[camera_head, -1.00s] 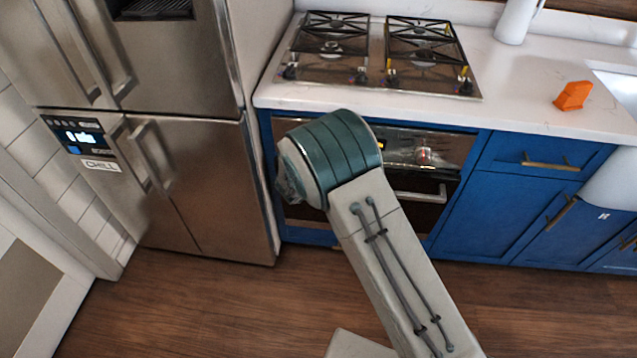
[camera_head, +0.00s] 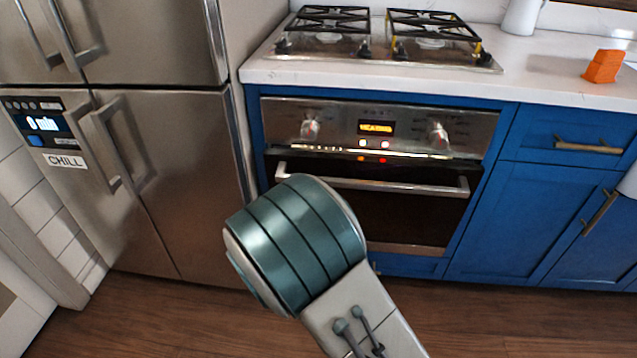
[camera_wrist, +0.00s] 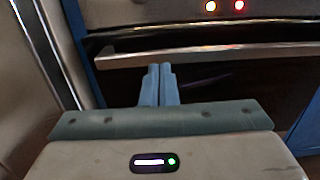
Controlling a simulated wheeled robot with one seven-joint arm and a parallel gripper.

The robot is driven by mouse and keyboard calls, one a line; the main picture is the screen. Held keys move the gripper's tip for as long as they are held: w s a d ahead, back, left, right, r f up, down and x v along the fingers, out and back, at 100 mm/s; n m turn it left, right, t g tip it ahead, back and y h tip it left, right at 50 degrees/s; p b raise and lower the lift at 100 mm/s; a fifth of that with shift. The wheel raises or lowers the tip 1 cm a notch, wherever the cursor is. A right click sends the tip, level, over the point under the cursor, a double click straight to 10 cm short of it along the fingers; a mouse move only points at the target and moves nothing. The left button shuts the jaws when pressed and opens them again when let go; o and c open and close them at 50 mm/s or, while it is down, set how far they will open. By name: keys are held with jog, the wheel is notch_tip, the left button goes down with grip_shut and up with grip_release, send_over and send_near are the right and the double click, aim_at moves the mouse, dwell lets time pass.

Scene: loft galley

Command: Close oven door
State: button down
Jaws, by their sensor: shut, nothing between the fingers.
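The oven (camera_head: 378,170) is built into the blue cabinets below the cooktop. Its door (camera_head: 400,215) has dark glass and a silver bar handle (camera_head: 380,184) across the top. The door looks upright, at or near its frame; I cannot tell whether a small gap remains. The handle also shows in the wrist view (camera_wrist: 215,55). My gripper (camera_wrist: 160,72) is shut and empty, its fingertips just below the handle's left part in that picture; I cannot tell if they touch it. In the head view my arm hides the gripper and the door's lower left.
A steel fridge (camera_head: 180,170) stands close on the left. A gas cooktop (camera_head: 385,40) is above the oven. Blue cabinets (camera_head: 560,190) with brass handles are on the right. An orange object (camera_head: 603,66) lies on the white counter (camera_head: 545,70). Wooden floor is open in front.

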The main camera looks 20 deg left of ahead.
aim_at(320, 160)
jog(key=b+x, duration=0.3)
jog(key=x, duration=1)
jog(key=shift+w+a+r, duration=0.15)
jog(key=shift+w+a, duration=0.1)
jog(key=shift+w, duration=0.1)
jog(key=shift+r, duration=0.1)
